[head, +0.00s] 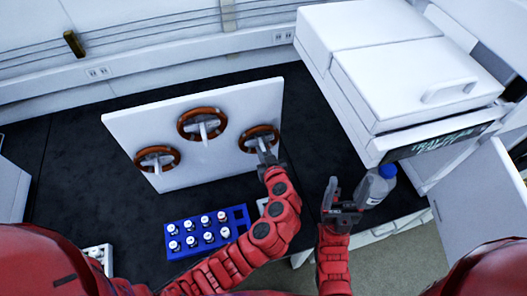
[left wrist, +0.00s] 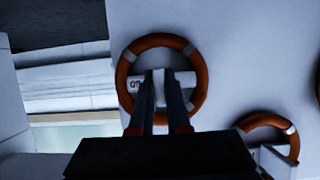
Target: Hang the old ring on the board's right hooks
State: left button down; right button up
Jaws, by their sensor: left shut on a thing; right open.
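The white board (head: 212,165) stands tilted on the dark bench with three orange rings on it. The old ring (head: 244,142) is at the board's right hooks; in the left wrist view it (left wrist: 123,88) lies close to the board face. My right gripper (head: 343,203) is open and empty, right of the board.
A blue rack (head: 240,214) of several white-capped vials is in front of the board. A blue-capped bottle (head: 376,188) stands just right of my right gripper. A large white instrument (head: 390,65) fills the back right. Dark bench is clear left of the board.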

pick_arm(q)
jog(key=shift+s+d+b, duration=0.1)
jog(key=shift+s+b, duration=0.05)
jog(key=shift+b, duration=0.65)
jog(key=shift+f, duration=0.2)
jog(key=shift+f+b, duration=0.2)
jog(key=shift+b, duration=0.4)
jog(key=shift+f+b, duration=0.2)
jog(key=shift+b, duration=0.15)
jog(key=shift+f, duration=0.15)
